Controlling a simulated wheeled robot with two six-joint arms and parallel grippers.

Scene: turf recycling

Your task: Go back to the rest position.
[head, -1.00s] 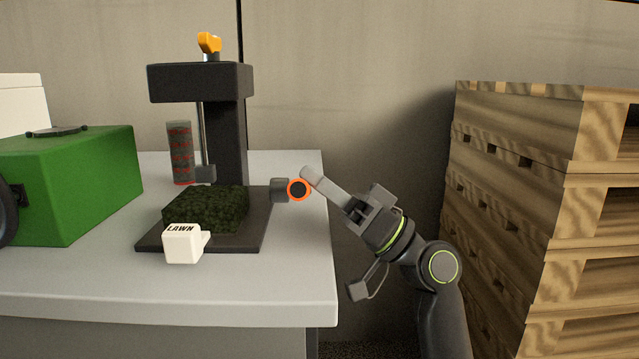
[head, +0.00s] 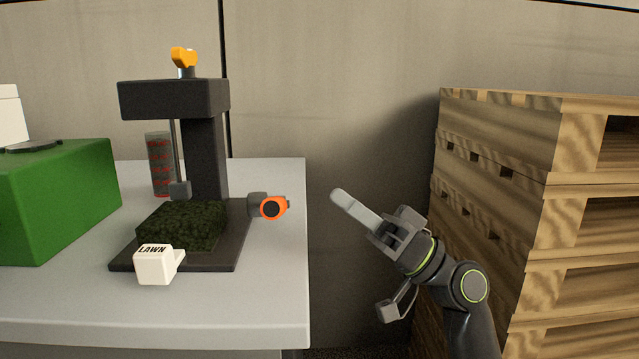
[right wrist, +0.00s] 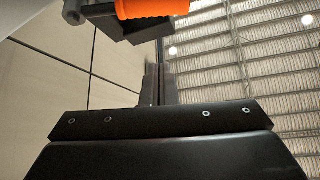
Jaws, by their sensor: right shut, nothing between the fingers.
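My right gripper (head: 340,196) is shut and empty. It hangs in the air to the right of the table's edge, apart from the machine's orange-ringed knob (head: 273,207). In the right wrist view the gripper body fills the lower part, with an orange handle (right wrist: 150,8) above it. The black machine (head: 175,98) stands on the table, with a block of dark turf (head: 183,224) on its base plate. A white block marked LAWN (head: 157,266) sits at the plate's front edge. My left gripper is not in view.
The grey table (head: 275,300) also bears a green box (head: 60,195) at the left and a clear cylinder with red marks (head: 160,165) behind the turf. A tall stack of wooden pallets (head: 490,150) stands close to the right of my arm. A plain wall is behind.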

